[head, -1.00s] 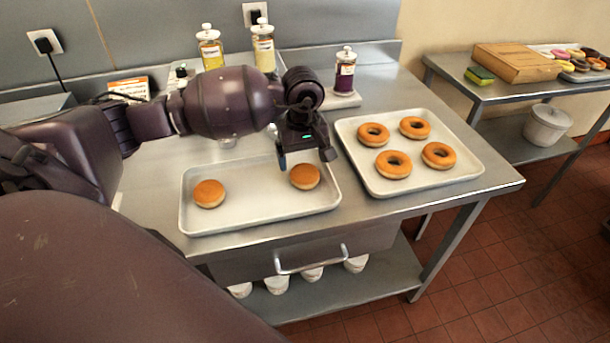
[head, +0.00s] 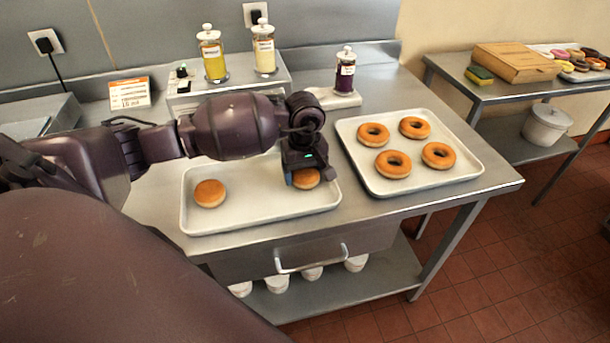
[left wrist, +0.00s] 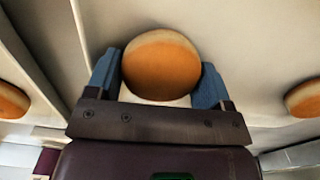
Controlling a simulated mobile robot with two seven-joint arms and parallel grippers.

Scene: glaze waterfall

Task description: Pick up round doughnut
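Two plain round doughnuts without holes sit in the left tray (head: 250,208). One round doughnut (head: 209,194) is at the tray's left side and stands clear. The other round doughnut (head: 306,179) is at the right side, partly hidden by my left gripper (head: 305,180). In the left wrist view this doughnut (left wrist: 160,66) lies between the two blue fingers of the left gripper (left wrist: 160,78). The fingers are spread wide, one on each side and very close to it; firm contact cannot be made out. My right gripper is not in view.
A second tray (head: 455,176) with several ring doughnuts stands to the right. Jars of yellow (head: 213,55), pale (head: 264,50) and purple (head: 345,72) contents stand behind. A side table at the right holds a wooden box (head: 515,62) and a sponge (head: 480,75).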

